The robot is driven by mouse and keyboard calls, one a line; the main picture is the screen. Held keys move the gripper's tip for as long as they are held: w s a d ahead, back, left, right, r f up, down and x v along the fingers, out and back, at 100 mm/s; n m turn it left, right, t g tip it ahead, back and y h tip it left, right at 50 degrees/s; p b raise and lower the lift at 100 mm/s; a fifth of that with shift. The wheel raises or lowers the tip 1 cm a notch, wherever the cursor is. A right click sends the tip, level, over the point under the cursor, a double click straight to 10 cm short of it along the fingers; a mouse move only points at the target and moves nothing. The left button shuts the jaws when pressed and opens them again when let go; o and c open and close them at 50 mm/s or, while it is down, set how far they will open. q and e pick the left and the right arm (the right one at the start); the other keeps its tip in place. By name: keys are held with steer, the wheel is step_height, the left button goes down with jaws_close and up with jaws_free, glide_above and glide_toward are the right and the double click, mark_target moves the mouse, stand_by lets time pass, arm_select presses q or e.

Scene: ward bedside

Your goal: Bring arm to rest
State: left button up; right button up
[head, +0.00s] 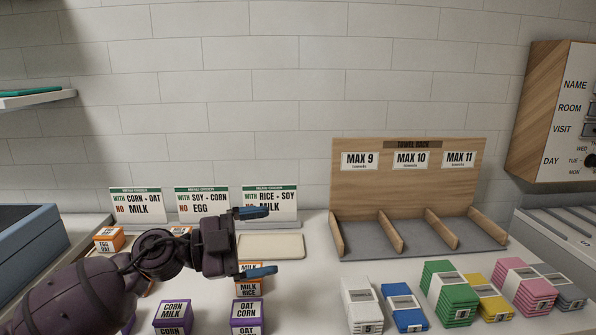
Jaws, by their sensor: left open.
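My left arm comes in from the lower left. My left gripper (257,243) is open, its two blue-tipped fingers apart and pointing right, with nothing seen between them. It hovers in front of the sign cards, above the boxes on the counter, and partly covers the rice and soy card (283,201). An orange milk and rice box (249,291) shows just below the lower finger. My right gripper is not in view.
Purple-labelled boxes (173,312) stand at the front. A wooden towel rack (408,189) with empty slots stands at the right. Several banded towel stacks (449,294) stand before it. A blue bin (28,250) is at the left, and a wooden board (540,110) hangs upper right.

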arm_select(q)
steer(key=s+a+f+n+t+y, duration=0.2)
steer(key=a+f+n+t+y, duration=0.2)
steer(key=a+f+n+y, duration=0.1)
steer(key=s+a+f+n+t+y, duration=0.3)
steer(key=a+f+n+y, duration=0.3)
steer(key=n, duration=0.4)
steer(key=s+a+f+n+t+y, duration=0.2)
steer(key=a+f+n+t+y, duration=0.3)
steer(key=n+y, duration=0.1)
steer(key=shift+s+a+f+n+y, duration=0.2)
steer(key=shift+f+n+y, duration=0.15)
steer(key=shift+n, duration=0.35)
steer(key=s+a+f+n+g, duration=0.15)
steer(key=s+f+g, duration=0.3)
steer(key=s, duration=0.45)
steer(key=s+a+f+g+y, duration=0.15)
steer(key=s+f+g, duration=0.3)
steer(key=s, duration=0.45)
steer(key=s+a+f+g, duration=0.2)
steer(key=s+f+g, duration=0.25)
steer(key=s, duration=0.45)
steer(key=w+f+t+h+b, duration=0.1)
steer(key=w+f+t, duration=0.7)
steer(key=f, duration=0.2)
steer(key=shift+w+d+f+m, duration=0.25)
steer(key=shift+d+m, duration=0.05)
steer(key=shift+m, duration=0.15)
